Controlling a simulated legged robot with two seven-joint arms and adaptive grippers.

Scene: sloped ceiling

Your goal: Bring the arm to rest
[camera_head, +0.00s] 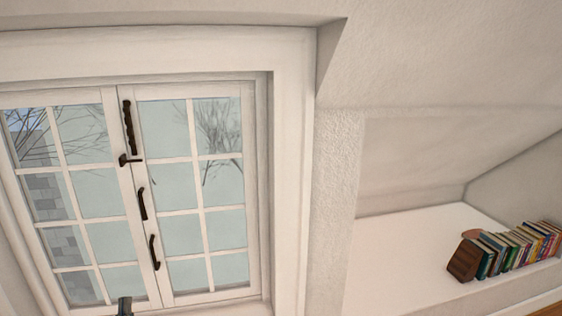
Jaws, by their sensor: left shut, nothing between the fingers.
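Only a small dark tip of my left gripper (124,306) shows at the bottom edge, in front of the lower part of the window. It is shut and empty. The rest of the left arm is below the picture. My right gripper is not in view.
A white paned window (180,198) with several dark handles and latches (142,203) fills the left side; it looks closed. On the right, a white ledge (395,262) under the sloped ceiling (440,60) holds a row of books (515,248) with a brown block-like end (464,261). The ledge's left part is clear.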

